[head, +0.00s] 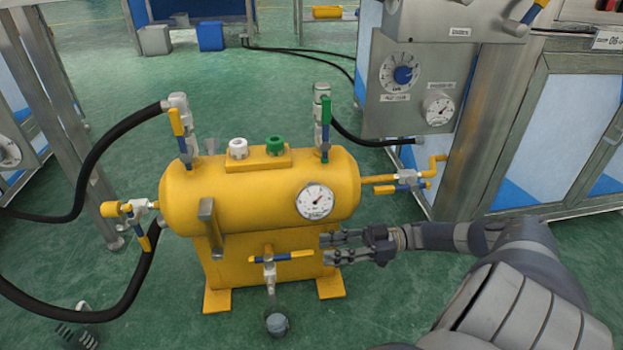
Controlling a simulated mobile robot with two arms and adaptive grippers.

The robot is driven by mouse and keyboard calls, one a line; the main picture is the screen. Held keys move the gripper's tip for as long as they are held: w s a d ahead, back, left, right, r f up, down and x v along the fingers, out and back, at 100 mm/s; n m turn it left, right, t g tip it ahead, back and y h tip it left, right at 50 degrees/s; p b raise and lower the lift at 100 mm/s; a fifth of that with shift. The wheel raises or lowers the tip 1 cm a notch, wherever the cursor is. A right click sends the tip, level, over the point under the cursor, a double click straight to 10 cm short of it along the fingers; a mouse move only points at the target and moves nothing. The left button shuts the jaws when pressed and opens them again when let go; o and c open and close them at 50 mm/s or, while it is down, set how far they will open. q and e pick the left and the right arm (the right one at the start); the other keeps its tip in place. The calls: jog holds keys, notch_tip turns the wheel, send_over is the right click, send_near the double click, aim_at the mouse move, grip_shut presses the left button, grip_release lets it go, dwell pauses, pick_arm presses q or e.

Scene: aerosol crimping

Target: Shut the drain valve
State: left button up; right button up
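The yellow tank (258,195) stands on the floor in the head view. Low on its front is the drain valve (268,272), a small silvery valve with a downward outlet. Its yellow-and-blue lever (285,256) lies nearly horizontal, pointing right, crosswise to the outlet. My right gripper (327,249) comes in from the right, fingers spread apart one above the other. The lever's right end is level with the gap between the fingertips and close to them; I cannot tell whether they touch. The gripper appears empty. My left gripper is not seen.
A small grey cup (277,324) stands below the outlet. A pressure gauge (315,201) sits above right. Other levered valves (180,130) and black hoses (85,170) surround the tank. A grey panel cabinet (415,80) stands behind right. Green floor is open in front.

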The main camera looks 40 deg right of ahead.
jog(key=shift+v, duration=2.2)
